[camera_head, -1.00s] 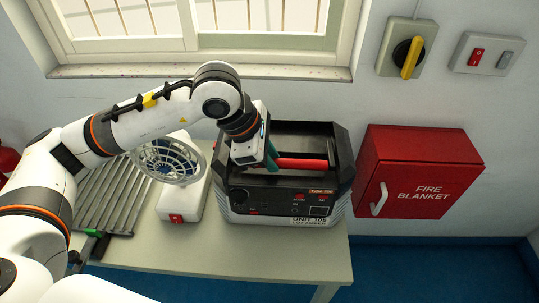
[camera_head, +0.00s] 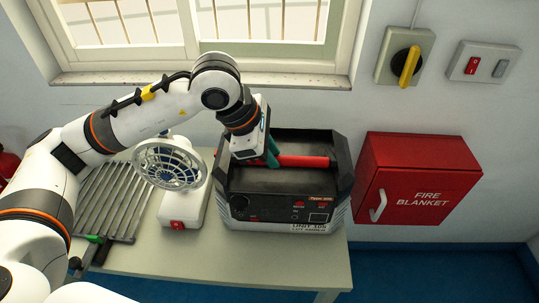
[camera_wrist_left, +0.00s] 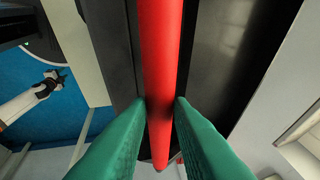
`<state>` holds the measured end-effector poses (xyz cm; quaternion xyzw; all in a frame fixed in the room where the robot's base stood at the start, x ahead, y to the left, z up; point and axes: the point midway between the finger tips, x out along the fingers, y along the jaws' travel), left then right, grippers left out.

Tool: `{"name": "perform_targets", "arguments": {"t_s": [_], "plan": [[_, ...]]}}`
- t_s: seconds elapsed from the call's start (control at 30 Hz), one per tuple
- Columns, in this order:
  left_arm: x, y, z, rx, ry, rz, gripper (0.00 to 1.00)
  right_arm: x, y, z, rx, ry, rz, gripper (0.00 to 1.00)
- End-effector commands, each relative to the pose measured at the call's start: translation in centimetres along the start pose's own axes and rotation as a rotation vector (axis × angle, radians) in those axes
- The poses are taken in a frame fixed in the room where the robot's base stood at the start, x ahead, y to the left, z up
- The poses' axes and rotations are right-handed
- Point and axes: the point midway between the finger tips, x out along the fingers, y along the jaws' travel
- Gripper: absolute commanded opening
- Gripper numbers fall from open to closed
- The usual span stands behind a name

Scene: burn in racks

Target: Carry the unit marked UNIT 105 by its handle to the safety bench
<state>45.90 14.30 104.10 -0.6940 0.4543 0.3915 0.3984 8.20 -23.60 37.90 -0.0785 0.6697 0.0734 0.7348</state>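The unit marked UNIT 105 (camera_head: 255,212) is a black and grey box with a front panel, standing on the table. Its red handle (camera_head: 304,161) runs left to right above the recessed top. My left gripper (camera_head: 271,153) is at the left part of this handle. In the left wrist view, its green fingers (camera_wrist_left: 162,110) lie on both sides of the red handle (camera_wrist_left: 163,45) and appear to touch it. What looks like my right gripper (camera_wrist_left: 52,82) shows small over the blue floor, its fingers too small to read. No safety bench is identifiable.
Left of the unit on the table (camera_head: 225,262) are a white fan device (camera_head: 183,209) with a red switch and a ribbed grey rack (camera_head: 108,204). A red fire blanket box (camera_head: 420,180) is on the wall to the right. Blue floor (camera_head: 430,270) lies below it.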

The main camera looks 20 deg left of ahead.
Motion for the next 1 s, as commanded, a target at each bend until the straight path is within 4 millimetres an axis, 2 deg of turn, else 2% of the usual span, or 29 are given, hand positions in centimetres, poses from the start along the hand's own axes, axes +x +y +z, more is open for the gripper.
{"name": "perform_targets", "arguments": {"t_s": [0.77,1.0], "plan": [[-1.6,-2.8,-0.5,-0.004,-0.003,-0.005,0.3,-0.3,0.1,0.1,0.0,-0.001,0.001,0.36],[-1.7,-3.5,-0.6,-0.004,-0.003,-0.004,0.16,-0.2,0.1,0.1,0.0,-0.002,0.002,0.36]]}}
